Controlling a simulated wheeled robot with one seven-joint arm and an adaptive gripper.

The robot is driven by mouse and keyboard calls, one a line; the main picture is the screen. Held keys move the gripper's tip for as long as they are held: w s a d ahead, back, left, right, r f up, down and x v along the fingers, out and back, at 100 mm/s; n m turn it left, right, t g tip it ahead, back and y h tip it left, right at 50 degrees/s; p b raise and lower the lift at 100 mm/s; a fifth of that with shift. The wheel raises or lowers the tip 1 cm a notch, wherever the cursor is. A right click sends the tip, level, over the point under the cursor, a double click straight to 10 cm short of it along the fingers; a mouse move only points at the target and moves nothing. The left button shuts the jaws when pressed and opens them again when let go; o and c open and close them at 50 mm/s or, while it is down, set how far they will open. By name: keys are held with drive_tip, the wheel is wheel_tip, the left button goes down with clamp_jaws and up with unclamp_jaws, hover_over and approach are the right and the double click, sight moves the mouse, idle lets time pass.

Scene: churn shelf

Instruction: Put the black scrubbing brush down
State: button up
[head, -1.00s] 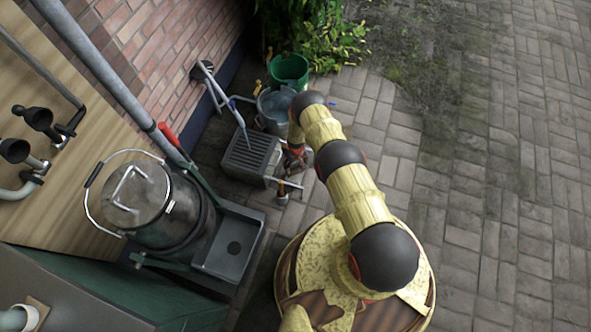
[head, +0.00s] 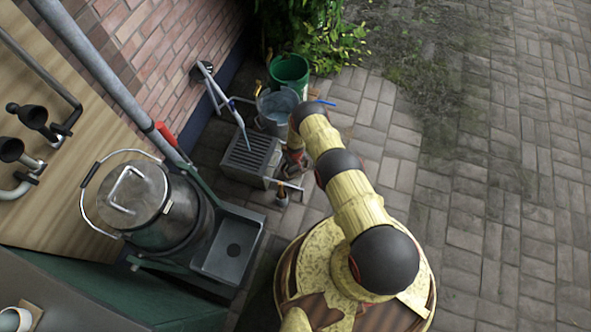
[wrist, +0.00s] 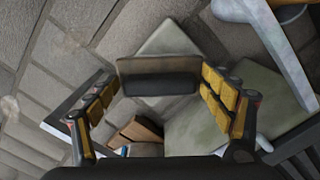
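In the head view my gripper (head: 293,164) is low beside the grey slatted crate (head: 249,157), mostly hidden by my arm. I cannot make out the brush there.
A metal bucket (head: 278,108) and a green bucket (head: 290,72) stand behind the crate. A lidded metal churn (head: 150,205) stands beside a grey sink tray (head: 230,248) at left. A small upright item (head: 281,194) is near my gripper. Paving at right is clear.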

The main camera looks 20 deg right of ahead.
drive_tip(key=shift+o, duration=0.3)
drive_tip(key=shift+r, duration=0.1)
drive_tip(key=w+r+t+p, duration=0.15)
drive_tip(key=w+r, duration=0.35)
drive_tip(key=r, duration=1.3)
drive_tip(key=w+r+p, duration=0.3)
drive_tip(key=w+r, duration=0.2)
drive_tip(key=r, duration=1.4)
wheel_tip(320, 180, up, 42)
drive_tip(key=m+t, duration=0.1)
drive_tip(key=t, duration=0.1)
hover_over(295, 169)
drive_tip(key=s+r, duration=0.7)
drive_tip(key=r, duration=0.1)
drive_tip(key=s+r+t, duration=0.1)
drive_tip(key=s+r, duration=0.2)
drive_tip(key=s, duration=0.8)
drive_tip(key=s+r+t, duration=0.1)
drive_tip(key=s+r, duration=0.2)
drive_tip(key=s, duration=0.9)
drive_tip(key=shift+r+m, duration=0.35)
drive_tip(key=shift+m, duration=0.05)
